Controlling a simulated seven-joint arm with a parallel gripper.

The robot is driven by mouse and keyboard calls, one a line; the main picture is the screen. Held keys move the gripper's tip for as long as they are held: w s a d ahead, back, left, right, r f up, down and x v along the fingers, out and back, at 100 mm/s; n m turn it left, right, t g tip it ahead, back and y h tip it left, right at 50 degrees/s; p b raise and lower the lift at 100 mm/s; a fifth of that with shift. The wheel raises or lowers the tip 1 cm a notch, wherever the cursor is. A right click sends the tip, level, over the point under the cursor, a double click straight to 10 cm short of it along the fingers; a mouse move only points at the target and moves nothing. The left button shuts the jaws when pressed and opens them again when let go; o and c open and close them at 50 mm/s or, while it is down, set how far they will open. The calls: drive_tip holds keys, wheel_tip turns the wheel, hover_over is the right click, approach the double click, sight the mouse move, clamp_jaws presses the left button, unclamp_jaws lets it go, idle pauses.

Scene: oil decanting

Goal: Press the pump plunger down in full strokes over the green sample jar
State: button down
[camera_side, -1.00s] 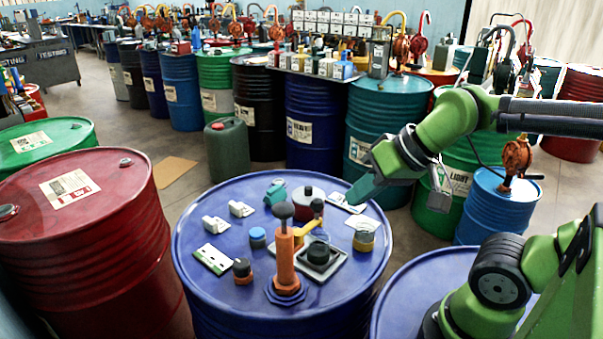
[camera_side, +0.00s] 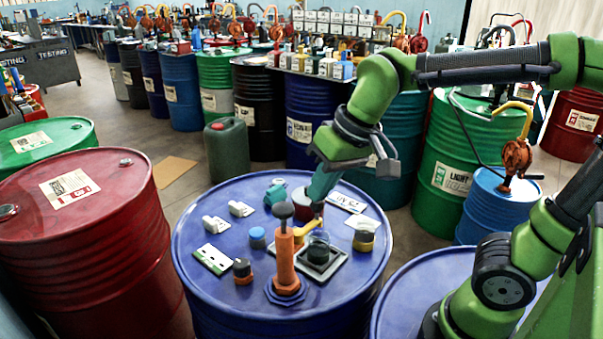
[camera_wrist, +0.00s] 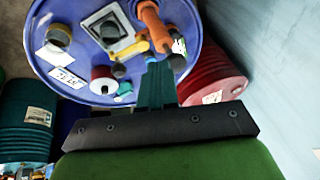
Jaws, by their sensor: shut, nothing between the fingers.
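The orange pump (camera_side: 284,262) stands upright on the blue drum, with its black round plunger knob (camera_side: 283,211) raised on top. Its yellow spout (camera_side: 307,229) reaches right toward a dark greenish jar (camera_side: 318,253) on a grey square tray (camera_side: 338,270). The jar also shows in the wrist view (camera_wrist: 110,31). My gripper (camera_side: 317,196) is shut and empty, pointing down behind and to the right of the knob, apart from it. In the wrist view its teal fingers (camera_wrist: 157,82) are together and cover part of the drum top.
A yellow-banded jar (camera_side: 363,240), a blue cap (camera_side: 257,238) and white pieces (camera_side: 240,209) lie around the drum top. A red drum (camera_side: 90,250) stands at left.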

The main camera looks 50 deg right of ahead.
wheel_tip(320, 180, up, 2)
drive_tip(key=g+h, duration=0.1)
drive_tip(key=g, duration=0.1)
hover_over(284, 208)
drive_tip(key=s, duration=0.1)
drive_tip(key=shift+s+a, duration=0.15)
drive_tip(key=shift+a, duration=0.15)
wheel_tip(284, 208, up, 2)
drive_tip(key=shift+d+r+m+g+h, duration=0.1)
drive_tip(key=shift+r+m+g+h, duration=0.15)
drive_tip(key=shift+m+g+h, duration=0.6)
drive_tip(key=shift+m+t+y, duration=0.25)
drive_tip(key=shift+w+d+f, duration=0.1)
drive_tip(key=shift+w+f, duration=0.15)
drive_tip(key=shift+f, duration=1.5)
drive_tip(key=shift+w+f, duration=0.2)
drive_tip(key=shift+f, duration=1.55)
